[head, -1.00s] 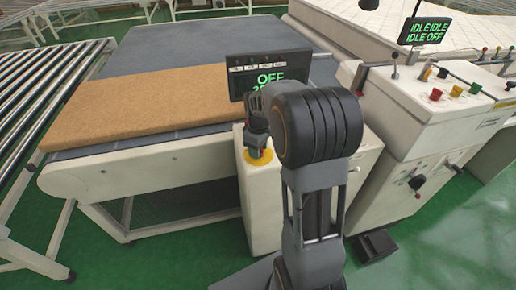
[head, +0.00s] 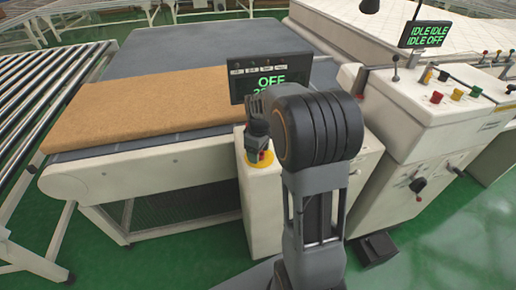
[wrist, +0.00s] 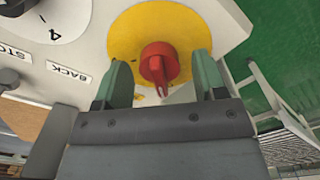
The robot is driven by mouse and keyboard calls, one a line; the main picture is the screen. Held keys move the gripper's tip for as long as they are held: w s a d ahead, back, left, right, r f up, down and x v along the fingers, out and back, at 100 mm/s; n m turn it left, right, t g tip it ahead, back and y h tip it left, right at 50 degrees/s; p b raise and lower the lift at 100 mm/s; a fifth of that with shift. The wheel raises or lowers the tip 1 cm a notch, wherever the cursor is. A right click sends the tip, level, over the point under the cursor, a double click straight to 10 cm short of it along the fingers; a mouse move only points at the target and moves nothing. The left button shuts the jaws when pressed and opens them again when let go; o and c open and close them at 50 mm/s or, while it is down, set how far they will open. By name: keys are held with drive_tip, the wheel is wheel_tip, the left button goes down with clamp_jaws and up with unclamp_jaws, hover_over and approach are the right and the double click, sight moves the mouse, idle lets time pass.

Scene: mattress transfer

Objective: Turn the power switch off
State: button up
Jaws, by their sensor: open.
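The power switch is a red rotary knob (wrist: 158,64) on a round yellow plate (wrist: 128,30) in the wrist view. Its pointer end faces down toward my gripper in that view. My gripper (wrist: 162,80) is open, with one green fingertip on each side of the knob. The fingers look apart from the knob, with a gap on both sides. In the head view my gripper (head: 257,150) is over the yellow plate (head: 262,160) on the white control cabinet, and my arm hides much of it. The display (head: 270,78) above reads OFF, with a second line partly hidden.
A brown mattress slab (head: 140,112) lies on the grey conveyor (head: 190,50) at left. Rollers (head: 35,100) stand further left. A white machine (head: 425,115) with buttons and a display reading IDLE and OFF stands at right. BACK and STOP labels show beside the plate in the wrist view.

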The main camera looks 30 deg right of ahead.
wheel_tip(320, 180, up, 14)
idle(0.6)
drive_tip(key=shift+f, duration=0.1)
drive_tip(key=s+a+f+m+t, duration=0.1)
drive_tip(key=s+a+f+m, duration=0.2)
drive_tip(key=s, duration=0.5)
drive_tip(key=s+a+f+m+t, duration=0.2)
drive_tip(key=s+a+f+m, duration=0.1)
drive_tip(key=s+a, duration=0.3)
drive_tip(key=shift+s+a+f+m+t, duration=0.15)
drive_tip(key=shift+s+f+m+t, duration=0.2)
drive_tip(key=shift+s, duration=0.8)
drive_tip(key=shift+r, duration=0.1)
